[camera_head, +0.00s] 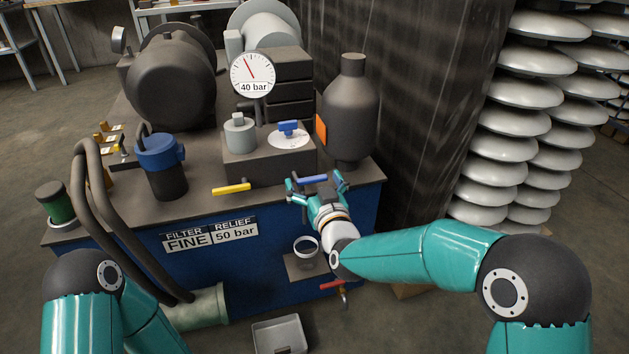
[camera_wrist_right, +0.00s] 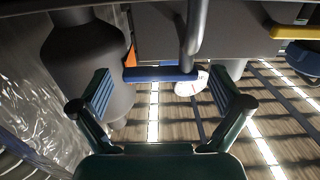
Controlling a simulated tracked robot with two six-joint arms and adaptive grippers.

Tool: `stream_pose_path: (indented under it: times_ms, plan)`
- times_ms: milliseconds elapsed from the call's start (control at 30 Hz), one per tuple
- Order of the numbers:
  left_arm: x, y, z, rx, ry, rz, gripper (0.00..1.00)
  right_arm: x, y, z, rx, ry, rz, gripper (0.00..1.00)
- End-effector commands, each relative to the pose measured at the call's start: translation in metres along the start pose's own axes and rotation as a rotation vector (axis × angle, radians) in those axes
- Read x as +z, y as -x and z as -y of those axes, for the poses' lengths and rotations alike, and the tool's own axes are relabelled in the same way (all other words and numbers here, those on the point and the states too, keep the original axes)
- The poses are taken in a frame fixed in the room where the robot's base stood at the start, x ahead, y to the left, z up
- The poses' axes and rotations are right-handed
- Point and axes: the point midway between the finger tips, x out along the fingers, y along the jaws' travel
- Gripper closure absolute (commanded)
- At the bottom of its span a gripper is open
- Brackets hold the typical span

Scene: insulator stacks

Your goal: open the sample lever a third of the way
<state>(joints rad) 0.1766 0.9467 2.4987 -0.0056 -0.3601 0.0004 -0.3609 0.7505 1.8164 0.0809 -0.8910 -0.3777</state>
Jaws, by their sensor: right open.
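A blue lever (camera_head: 315,179) lies roughly level at the bench's front edge, right of the middle. My right gripper (camera_head: 315,184) is open around it. In the right wrist view the blue lever (camera_wrist_right: 160,74) spans the gap between the spread fingers, near the tips; firm contact cannot be told. A red lever (camera_head: 332,284) sits on a small tap low at the front, and a yellow lever (camera_head: 231,189) lies at the bench edge to the left. I see no readable label saying which is the sample lever. My left gripper is out of view.
A dark bottle-shaped tank (camera_head: 350,110) stands just behind my right gripper. A gauge (camera_head: 252,75) marked 40 bar and a blue knob (camera_head: 288,127) on a white dial are behind. A small cup (camera_head: 306,247) sits on a shelf below; a grey tray (camera_head: 279,335) is on the floor.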

Motion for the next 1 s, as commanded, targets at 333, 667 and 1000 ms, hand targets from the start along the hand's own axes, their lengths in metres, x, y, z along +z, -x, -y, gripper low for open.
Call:
stream_pose_path:
  times_ms: [333,667,1000]
  plan:
    - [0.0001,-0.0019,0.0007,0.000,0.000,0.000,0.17,-0.0003,-0.0107,-0.0005,0.001,0.000,0.000,0.00]
    - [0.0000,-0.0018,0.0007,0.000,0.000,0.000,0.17,-0.0002,-0.0103,-0.0007,0.001,0.000,0.000,0.35]
    - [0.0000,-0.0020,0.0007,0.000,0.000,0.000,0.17,-0.0002,-0.0099,-0.0003,0.022,-0.002,-0.001,0.61]
